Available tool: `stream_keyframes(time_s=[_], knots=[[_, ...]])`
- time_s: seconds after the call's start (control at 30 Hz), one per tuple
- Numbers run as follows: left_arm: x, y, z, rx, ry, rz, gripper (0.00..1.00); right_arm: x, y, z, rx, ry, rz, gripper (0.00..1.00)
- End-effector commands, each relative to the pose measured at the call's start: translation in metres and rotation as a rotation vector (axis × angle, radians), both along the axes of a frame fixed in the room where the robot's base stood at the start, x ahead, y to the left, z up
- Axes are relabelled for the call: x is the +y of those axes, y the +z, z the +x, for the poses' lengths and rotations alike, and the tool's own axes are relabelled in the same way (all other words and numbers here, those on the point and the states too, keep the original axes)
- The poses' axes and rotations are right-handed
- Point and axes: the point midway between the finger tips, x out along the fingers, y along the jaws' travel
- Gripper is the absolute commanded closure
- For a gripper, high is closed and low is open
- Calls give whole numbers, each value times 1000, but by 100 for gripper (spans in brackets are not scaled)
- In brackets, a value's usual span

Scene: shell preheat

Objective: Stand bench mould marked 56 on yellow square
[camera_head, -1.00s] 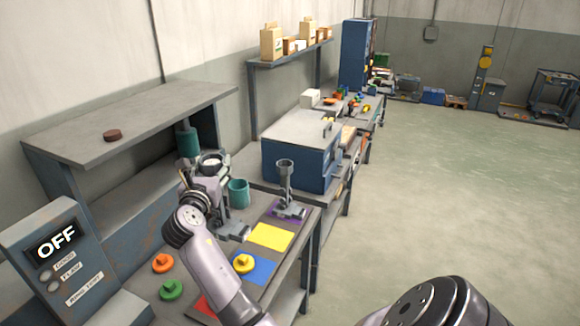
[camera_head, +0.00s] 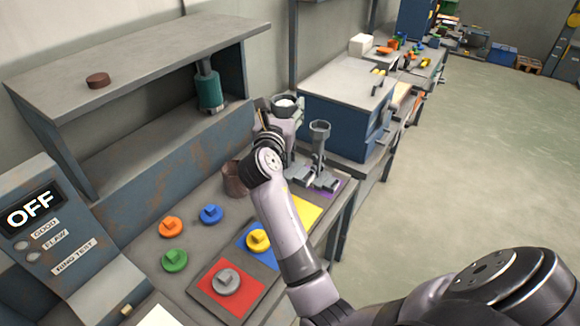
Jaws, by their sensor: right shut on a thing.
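My right gripper (camera_head: 277,133) is shut on a bench mould (camera_head: 285,103) with a cup-shaped top that is pale inside. The arm hides much of this mould, and its mark is not readable. A second grey mould (camera_head: 319,140) stands upright just to the right, on the purple square (camera_head: 337,188). Its mark is not readable either. The yellow square (camera_head: 309,212) lies nearer than the purple one, partly behind my arm, and its visible part is bare. I cannot tell whether the held mould touches the bench. My left gripper is not in view.
A yellow knobbed piece (camera_head: 259,240) sits on the blue square, and a grey one (camera_head: 227,280) on the red square (camera_head: 247,297). Orange (camera_head: 171,226), blue (camera_head: 210,214) and green (camera_head: 174,260) pieces lie to the left. A brown cup (camera_head: 233,182) stands beside my arm.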

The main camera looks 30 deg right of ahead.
Motion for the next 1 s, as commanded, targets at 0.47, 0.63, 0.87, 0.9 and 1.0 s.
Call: stream_keyframes(time_s=[0.47,0.63,0.87,0.9,1.0], knots=[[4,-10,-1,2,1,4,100,0,-102,0,-2,1,-4,100],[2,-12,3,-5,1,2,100,0,-115,0,-3,1,-3,100],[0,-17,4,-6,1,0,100,-1,-147,0,-1,0,-3,100],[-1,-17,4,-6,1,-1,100,-1,-148,0,-2,1,-4,100],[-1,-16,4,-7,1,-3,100,0,-149,0,-5,1,-4,100]])
